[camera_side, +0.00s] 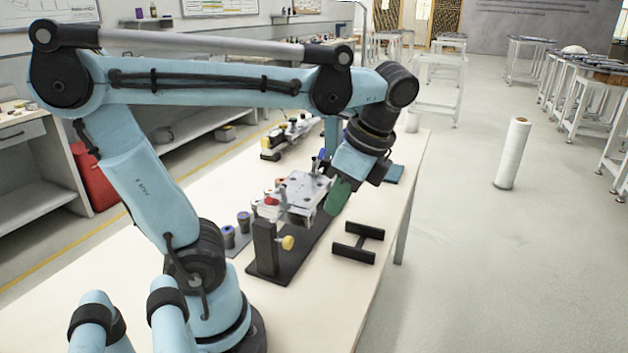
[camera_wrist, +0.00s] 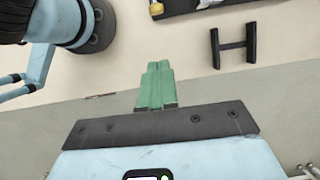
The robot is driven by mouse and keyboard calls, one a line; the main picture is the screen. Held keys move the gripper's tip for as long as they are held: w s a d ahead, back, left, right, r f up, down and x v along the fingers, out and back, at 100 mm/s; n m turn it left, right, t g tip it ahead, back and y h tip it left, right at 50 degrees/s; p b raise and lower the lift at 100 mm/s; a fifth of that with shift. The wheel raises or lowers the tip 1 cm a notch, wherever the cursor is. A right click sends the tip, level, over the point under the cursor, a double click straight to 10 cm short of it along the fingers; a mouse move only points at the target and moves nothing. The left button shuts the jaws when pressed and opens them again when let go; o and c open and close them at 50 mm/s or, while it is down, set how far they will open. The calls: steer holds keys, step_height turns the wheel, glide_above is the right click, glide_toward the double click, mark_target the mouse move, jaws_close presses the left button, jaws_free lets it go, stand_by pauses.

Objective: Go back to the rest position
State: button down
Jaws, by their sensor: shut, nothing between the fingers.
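My gripper (camera_side: 338,196) has green fingers and hangs pointing down over the work table, beside a clear plate assembly on a black stand. Its fingers are together with nothing held. In the wrist view the green fingers (camera_wrist: 155,84) lie side by side, over the table edge. The plate assembly (camera_side: 297,192) is partly hidden behind the gripper in the side view. A black H-shaped piece (camera_side: 358,242) lies on the table, apart from the gripper; it also shows in the wrist view (camera_wrist: 233,47).
Dark cylinders (camera_side: 228,237) stand on the table left of the stand. Another small assembly (camera_side: 290,137) sits farther back on the table. A teal flat block (camera_side: 394,173) lies near the right edge. The table (camera_side: 330,300) is bare at the front; open floor lies to its right.

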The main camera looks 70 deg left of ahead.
steer(key=shift+w+d+r, duration=0.1)
steer(key=shift+r, duration=0.3)
steer(key=w+d+f+n+t+h, duration=0.3)
steer(key=w+f+n+t, duration=0.3)
steer(key=n+t, duration=0.3)
steer(key=shift+w+d+f+t, duration=0.25)
steer(key=shift+f+t, duration=0.2)
steer(key=shift+t, duration=0.15)
